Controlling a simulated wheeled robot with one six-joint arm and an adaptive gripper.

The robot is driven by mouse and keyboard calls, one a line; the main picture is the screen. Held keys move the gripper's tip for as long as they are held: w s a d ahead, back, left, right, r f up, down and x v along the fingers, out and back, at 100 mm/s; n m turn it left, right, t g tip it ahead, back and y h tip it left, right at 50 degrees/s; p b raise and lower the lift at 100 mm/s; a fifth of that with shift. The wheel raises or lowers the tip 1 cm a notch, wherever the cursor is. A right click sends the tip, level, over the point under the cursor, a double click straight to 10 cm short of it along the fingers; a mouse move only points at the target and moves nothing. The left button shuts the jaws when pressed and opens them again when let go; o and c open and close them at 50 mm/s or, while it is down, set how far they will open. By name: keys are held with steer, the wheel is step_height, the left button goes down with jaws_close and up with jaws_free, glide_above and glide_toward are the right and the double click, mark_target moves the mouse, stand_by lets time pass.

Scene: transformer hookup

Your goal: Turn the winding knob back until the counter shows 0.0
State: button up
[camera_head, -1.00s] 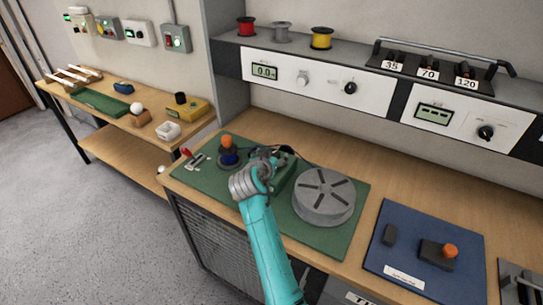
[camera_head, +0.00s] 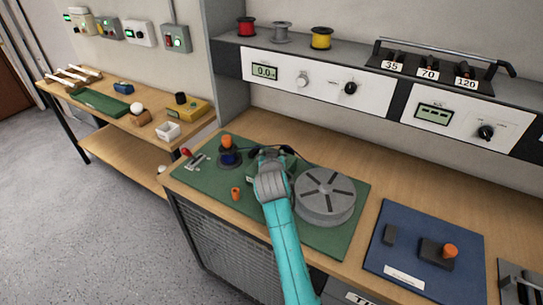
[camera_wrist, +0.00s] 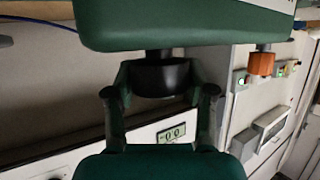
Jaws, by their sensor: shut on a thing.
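My gripper (camera_wrist: 163,97) has its two fingers on either side of a round black knob (camera_wrist: 160,76), below a dark green box (camera_wrist: 180,22) in the wrist view, and is shut on it. In the head view my wrist (camera_head: 271,182) covers most of the green box and hides the knob and fingertips. A small display (camera_wrist: 171,133) on a white panel appears to read 0.0 in the wrist view. In the head view the wall panel display (camera_head: 265,71) also appears to read 0.0. I cannot tell whether the knob is turning.
A grey slotted disc (camera_head: 325,194) stands close right of my wrist on the green mat (camera_head: 325,240). A blue mat (camera_head: 385,270) lies further right.

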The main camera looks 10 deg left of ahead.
stand_by(0.4)
steer(key=o, duration=1.2)
steer(key=v, duration=1.2)
steer(key=shift+d+f, duration=0.1)
steer(key=shift+d, duration=0.05)
